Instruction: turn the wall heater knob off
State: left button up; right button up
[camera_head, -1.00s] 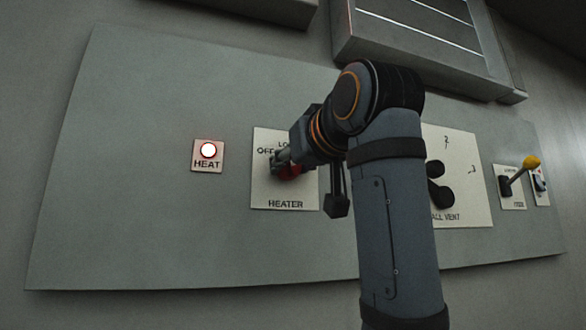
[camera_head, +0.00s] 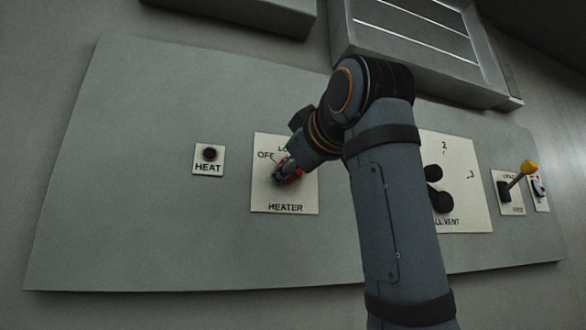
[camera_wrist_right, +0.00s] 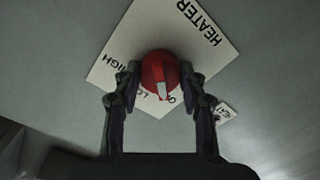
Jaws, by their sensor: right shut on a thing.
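The red heater knob (camera_wrist_right: 160,72) sits on the white HEATER plate (camera_head: 300,200). In the wrist view its white pointer (camera_wrist_right: 163,91) points down, between the LO label and a partly hidden label starting with O. My right gripper (camera_wrist_right: 160,80) is shut on the knob, one finger on each side. In the head view the right gripper (camera_head: 284,172) reaches the plate from the right and covers most of the knob. The HEAT lamp (camera_head: 209,154), left of the plate, is dark. My left gripper is not in view.
A wall vent plate with a black knob (camera_head: 442,201) is partly hidden behind my right arm. A lever with a yellow tip (camera_head: 528,167) stands further right. Grey boxes (camera_head: 420,35) jut out above the panel. The panel (camera_head: 130,220) is bare at the left.

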dwell(0.3)
jog(key=o, duration=1.2)
jog(key=shift+c, duration=0.2)
jog(key=shift+s, duration=0.1)
jog(key=v, duration=1.1)
jog(key=shift+s, duration=0.4)
jog(key=shift+d+r, duration=0.1)
jog(key=shift+d, duration=0.05)
